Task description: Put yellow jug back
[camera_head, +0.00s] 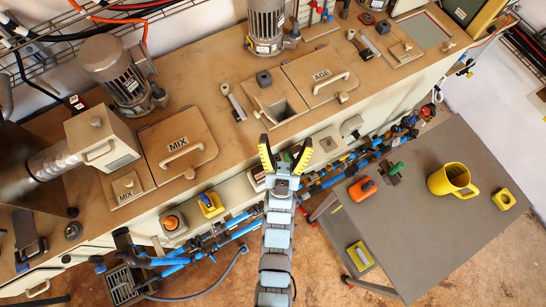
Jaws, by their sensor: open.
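The yellow jug (449,180) stands on the grey table (411,245) at the right, its handle pointing to the lower right. My gripper (285,153) is open and empty. In the picture it is in front of the tank's front edge, just below a small open square hatch. It is well to the left of the jug and apart from it. The inside of the jug is only partly visible.
The long tank (235,110) carries lids marked MIX (178,147) and AGE (316,77), and motors (119,72). Blue pipes and valves run along its front. The table also holds an orange item (363,190) and yellow items (504,199). Its middle is clear.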

